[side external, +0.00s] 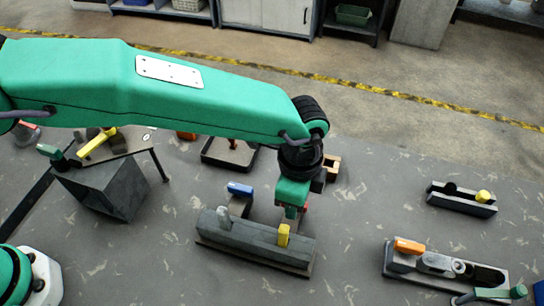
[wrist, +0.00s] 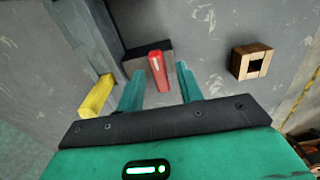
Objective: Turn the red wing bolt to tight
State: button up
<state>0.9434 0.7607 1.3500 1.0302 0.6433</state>
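The red wing bolt (wrist: 158,74) shows in the wrist view between my gripper's two green fingers (wrist: 159,69), with a gap on each side. It stands by a dark block. My gripper is open. In the side view my gripper (side external: 291,211) is low over the right end of a long grey block (side external: 256,237). Only a sliver of the red wing bolt (side external: 306,208) shows there; my gripper hides the rest. I cannot tell the bolt's seating or whether a finger touches it.
A yellow wing (side external: 283,235) stands on the grey block, close to my gripper, and a blue wing (side external: 240,188) is behind it. A wooden square piece (side external: 333,166) lies behind to the right. Fixtures with orange (side external: 409,246) and yellow (side external: 483,196) parts stand further right, across clear table.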

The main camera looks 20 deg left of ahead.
jog(key=shift+r, duration=3.95)
jog(key=shift+a, duration=0.1)
